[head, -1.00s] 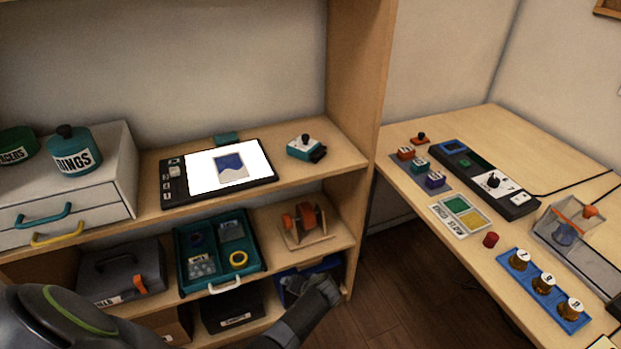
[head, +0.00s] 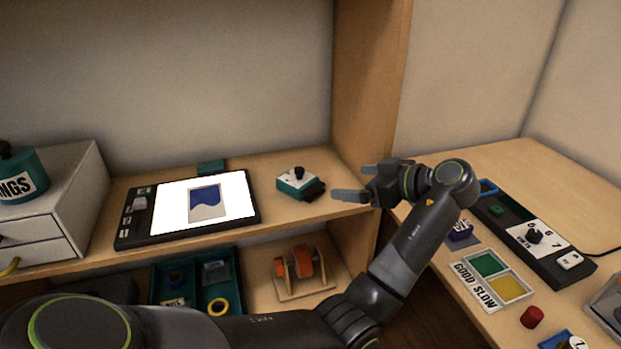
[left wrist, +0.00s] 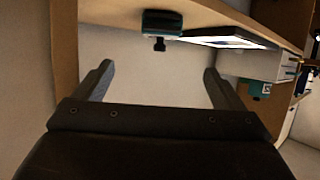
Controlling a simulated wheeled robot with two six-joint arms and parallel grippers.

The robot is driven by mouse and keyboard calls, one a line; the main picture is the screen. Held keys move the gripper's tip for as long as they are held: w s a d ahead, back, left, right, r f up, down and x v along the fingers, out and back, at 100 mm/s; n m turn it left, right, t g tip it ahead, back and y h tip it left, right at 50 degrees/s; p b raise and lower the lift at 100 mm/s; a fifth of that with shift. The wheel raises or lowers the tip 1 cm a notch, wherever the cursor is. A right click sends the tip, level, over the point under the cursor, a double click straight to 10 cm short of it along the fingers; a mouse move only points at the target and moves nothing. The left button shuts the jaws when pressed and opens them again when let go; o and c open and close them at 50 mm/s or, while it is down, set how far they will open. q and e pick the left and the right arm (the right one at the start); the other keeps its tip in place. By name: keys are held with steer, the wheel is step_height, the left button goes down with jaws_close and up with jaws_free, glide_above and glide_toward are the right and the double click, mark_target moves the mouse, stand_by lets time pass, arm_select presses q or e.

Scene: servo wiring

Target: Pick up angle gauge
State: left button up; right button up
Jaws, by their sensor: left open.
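A small teal and white device with a black knob and a black end, which looks like the angle gauge (head: 297,184), sits on the upper shelf near its right end. In the left wrist view the angle gauge (left wrist: 162,23) appears upside down at the top, beyond the fingers. My left gripper (head: 349,182) is open and empty, just right of the gauge and apart from it, with its fingers pointing left towards it. Both fingers also show apart in the left wrist view (left wrist: 158,70). My right gripper is not in view.
A tablet with a lit screen (head: 205,202) lies left of the gauge on the shelf (head: 270,215). The wooden side panel (head: 370,90) stands behind my left gripper. A lower shelf holds an orange-wheeled holder (head: 302,264). A side table (head: 585,185) with control panels is at right.

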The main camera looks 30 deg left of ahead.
arm_select(q)
glide_toward(304, 181)
steer(key=x, duration=0.5)
steer(key=shift+s+a+r+p, duration=0.1)
steer(key=shift+s+a+p, duration=0.15)
steer(key=shift+p, duration=0.05)
steer(key=shift+w+f+x, duration=0.1)
steer(key=shift+w+x, duration=0.05)
steer(key=shift+x, duration=1.35)
steer(key=shift+w+f+x, duration=0.1)
steer(key=shift+w+x, duration=0.05)
steer(key=shift+x, duration=1.3)
steer(key=shift+d, duration=0.15)
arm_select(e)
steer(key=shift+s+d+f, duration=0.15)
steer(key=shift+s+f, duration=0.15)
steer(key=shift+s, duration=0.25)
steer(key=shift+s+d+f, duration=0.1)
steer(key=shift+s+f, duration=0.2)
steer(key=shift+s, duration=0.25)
arm_select(q)
steer(key=shift+c, duration=0.3)
steer(key=shift+c, duration=1.2)
steer(key=c, duration=0.8)
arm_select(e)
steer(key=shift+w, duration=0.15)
